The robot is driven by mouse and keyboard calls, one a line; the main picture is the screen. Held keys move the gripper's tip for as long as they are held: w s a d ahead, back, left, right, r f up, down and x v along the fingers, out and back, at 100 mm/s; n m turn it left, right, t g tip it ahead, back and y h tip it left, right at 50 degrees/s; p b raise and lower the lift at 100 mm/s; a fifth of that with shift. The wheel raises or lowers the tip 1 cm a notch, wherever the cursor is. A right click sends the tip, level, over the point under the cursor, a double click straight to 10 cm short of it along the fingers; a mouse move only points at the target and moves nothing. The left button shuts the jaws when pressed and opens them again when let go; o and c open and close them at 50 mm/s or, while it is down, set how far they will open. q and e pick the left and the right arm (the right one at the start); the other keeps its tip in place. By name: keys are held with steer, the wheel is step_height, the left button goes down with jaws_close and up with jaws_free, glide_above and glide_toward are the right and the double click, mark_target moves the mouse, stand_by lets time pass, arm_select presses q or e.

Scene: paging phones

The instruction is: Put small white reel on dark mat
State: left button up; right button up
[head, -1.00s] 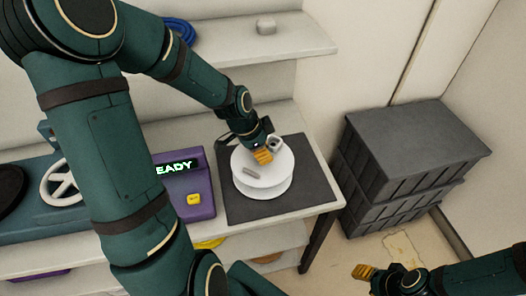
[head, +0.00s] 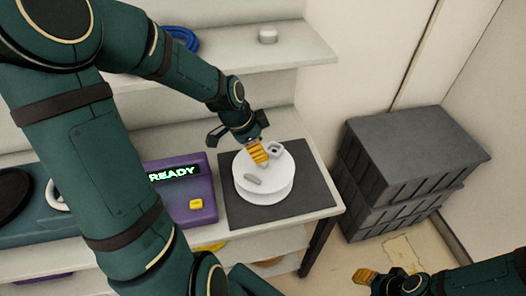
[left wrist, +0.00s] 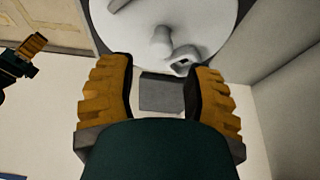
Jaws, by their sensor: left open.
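A small white reel (head: 264,185) with two round flanges sits on the dark mat (head: 315,193) at the table's right end. A grey peg and a small ring-shaped part show on its top. My left gripper (head: 256,153) is at the reel's back edge, its orange fingers open. In the left wrist view the open fingers (left wrist: 160,92) have the reel (left wrist: 175,22) beyond them, with nothing held between them. My right gripper (head: 366,275) is at the lower right, away from the table, with one orange finger clearly visible.
A purple box (head: 190,196) with a lit READY display and yellow button stands left of the mat. Dark stacked crates (head: 408,155) stand right of the table. A shelf (head: 285,52) above holds a small white object (head: 267,36) and a blue coil (head: 180,38).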

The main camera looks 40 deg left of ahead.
arm_select(q)
steer(key=p+v, duration=0.1)
steer(key=v, duration=0.5)
steer(key=shift+r, duration=0.4)
arm_select(e)
steer(key=shift+r, duration=0.85)
arm_select(q)
steer(key=shift+s+a, duration=0.1)
steer(key=shift+s, duration=0.05)
arm_select(e)
steer(key=shift+s, duration=0.15)
